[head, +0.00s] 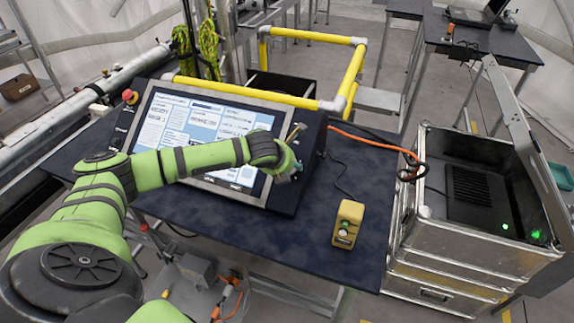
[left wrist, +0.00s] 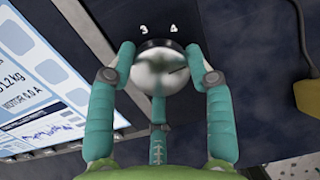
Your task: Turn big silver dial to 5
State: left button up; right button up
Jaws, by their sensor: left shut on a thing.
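The big silver dial (left wrist: 157,76) is round and shiny and sits on the dark console panel in the left wrist view. A dark line on its face points to the right and slightly up. The white marks 3 and 4 (left wrist: 159,29) show just above it; other marks are hidden or out of view. My left gripper (left wrist: 159,56) is shut on the dial, with teal fingers on both sides and a third below. In the head view, my left gripper (head: 287,170) reaches the right side of the console (head: 306,150) and hides the dial. My right gripper is not in view.
The console's lit screen (head: 200,125) lies left of the dial. A red emergency button (head: 129,97) is at its left edge. A yellow button box (head: 347,224) stands on the dark blue table (head: 285,245). An open metal case (head: 465,242) is at the right.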

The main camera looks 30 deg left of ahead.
pick_arm(q)
jog(key=shift+m, duration=0.4)
jog(key=o, duration=1.2)
jog(key=v, duration=1.2)
jog(key=shift+a, duration=0.1)
jog(key=shift+f, duration=0.1)
